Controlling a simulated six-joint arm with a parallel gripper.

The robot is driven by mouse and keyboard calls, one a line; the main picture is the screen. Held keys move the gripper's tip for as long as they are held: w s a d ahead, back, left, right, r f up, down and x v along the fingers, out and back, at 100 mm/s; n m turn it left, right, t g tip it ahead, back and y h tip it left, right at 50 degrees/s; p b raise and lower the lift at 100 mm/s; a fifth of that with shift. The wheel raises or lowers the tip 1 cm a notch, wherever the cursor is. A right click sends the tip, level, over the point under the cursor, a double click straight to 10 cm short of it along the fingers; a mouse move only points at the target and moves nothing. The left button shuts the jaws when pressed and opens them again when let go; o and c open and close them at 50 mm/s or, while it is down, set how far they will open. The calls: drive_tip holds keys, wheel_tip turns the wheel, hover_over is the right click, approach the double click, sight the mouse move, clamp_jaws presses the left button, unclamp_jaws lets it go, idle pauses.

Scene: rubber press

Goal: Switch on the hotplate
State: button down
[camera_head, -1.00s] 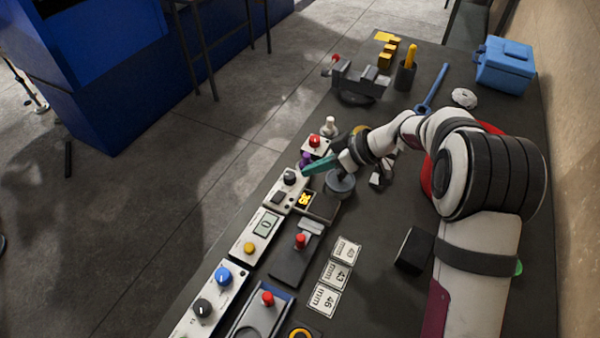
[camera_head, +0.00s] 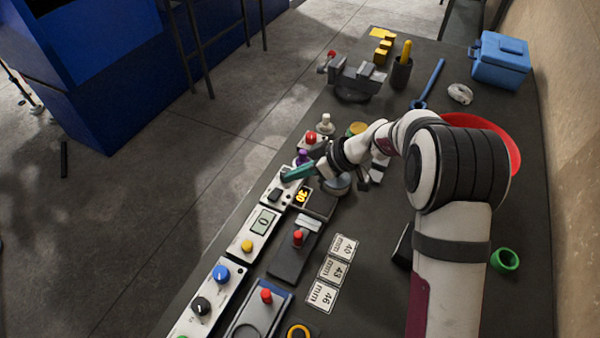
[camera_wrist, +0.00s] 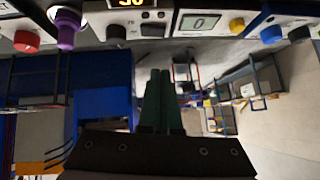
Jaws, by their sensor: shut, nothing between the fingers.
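The hotplate has a white front panel (camera_head: 270,202) with a black switch (camera_head: 274,195) and a lit yellow display (camera_head: 300,196). Its dark top (camera_head: 322,207) lies behind the panel. In the wrist view the panel shows upside down at the top, with the black knob (camera_wrist: 116,32), the rocker switch (camera_wrist: 152,30) and the display (camera_wrist: 131,3). My gripper (camera_head: 287,176) is shut and empty, its green fingers over the panel's far end by the knob, which they largely hide in the head view. In the wrist view its fingertips (camera_wrist: 160,72) point toward the switch; contact cannot be told.
A white box with a grey display (camera_head: 264,221) and yellow button stands on the near side. A red-knobbed box (camera_head: 311,139) and a purple knob (camera_head: 302,157) are close on the far side. A round metal piece (camera_head: 337,184) lies under my wrist. Size cards (camera_head: 334,270) lie nearer.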

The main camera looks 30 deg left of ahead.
hover_over(271, 197)
drive_tip(key=w+d, duration=0.1)
drive_tip(key=d, duration=0.1)
wheel_tip(271, 197, down, 4)
drive_tip(key=shift+f, duration=0.1)
wheel_tip(271, 197, down, 2)
drive_tip(key=shift+s+d+f, duration=0.1)
drive_tip(key=shift+f, duration=0.15)
drive_tip(key=shift+s+f, duration=0.1)
drive_tip(key=shift+f, duration=0.45)
drive_tip(key=shift+s+f, duration=0.2)
drive_tip(key=shift+f, duration=0.15)
drive_tip(key=shift+w, duration=0.15)
